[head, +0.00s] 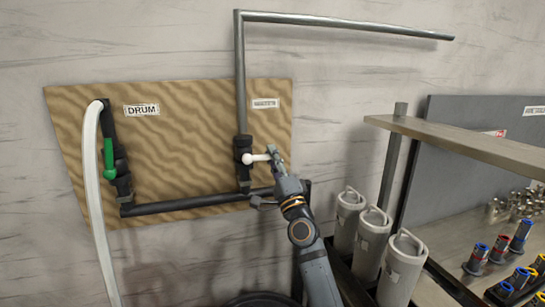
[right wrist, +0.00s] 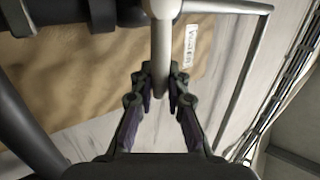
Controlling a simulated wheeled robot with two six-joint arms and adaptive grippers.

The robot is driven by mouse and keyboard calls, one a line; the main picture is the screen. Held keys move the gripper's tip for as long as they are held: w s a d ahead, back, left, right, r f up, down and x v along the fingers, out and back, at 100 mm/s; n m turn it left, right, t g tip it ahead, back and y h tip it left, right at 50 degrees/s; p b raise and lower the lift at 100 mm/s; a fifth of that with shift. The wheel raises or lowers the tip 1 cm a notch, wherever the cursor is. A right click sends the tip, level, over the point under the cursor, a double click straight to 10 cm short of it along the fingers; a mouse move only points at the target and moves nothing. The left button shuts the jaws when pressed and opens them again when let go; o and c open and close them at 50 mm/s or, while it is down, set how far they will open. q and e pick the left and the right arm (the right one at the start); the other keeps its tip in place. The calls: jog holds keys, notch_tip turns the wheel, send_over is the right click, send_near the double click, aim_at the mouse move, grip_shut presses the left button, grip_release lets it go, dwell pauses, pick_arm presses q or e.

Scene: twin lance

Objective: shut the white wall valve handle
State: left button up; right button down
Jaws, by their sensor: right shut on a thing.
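The white wall valve handle (head: 254,158) sits on a black valve body (head: 242,148) on the wooden wall board. It sticks out to the right, roughly level and across the upright grey pipe. My right gripper (head: 271,154) is at the handle's outer end. In the right wrist view the white handle (right wrist: 161,45) runs down between the two fingers of the right gripper (right wrist: 160,82), which are shut on it. The fingers partly hide the handle's tip. My left gripper is in neither view.
A green valve handle (head: 109,158) sits along its pipe at left, beside a white hose (head: 91,180) and a DRUM label (head: 142,110). The grey pipe (head: 241,80) rises above the white handle. White canisters (head: 372,240) and a metal shelf (head: 460,145) stand at right.

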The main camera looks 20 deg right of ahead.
jog(key=shift+f, duration=0.2)
jog(key=c, duration=1.3)
grip_release()
jog(key=shift+r, duration=0.1)
jog(key=v, duration=0.7)
jog(key=shift+s, duration=0.2)
jog(key=shift+f, duration=0.2)
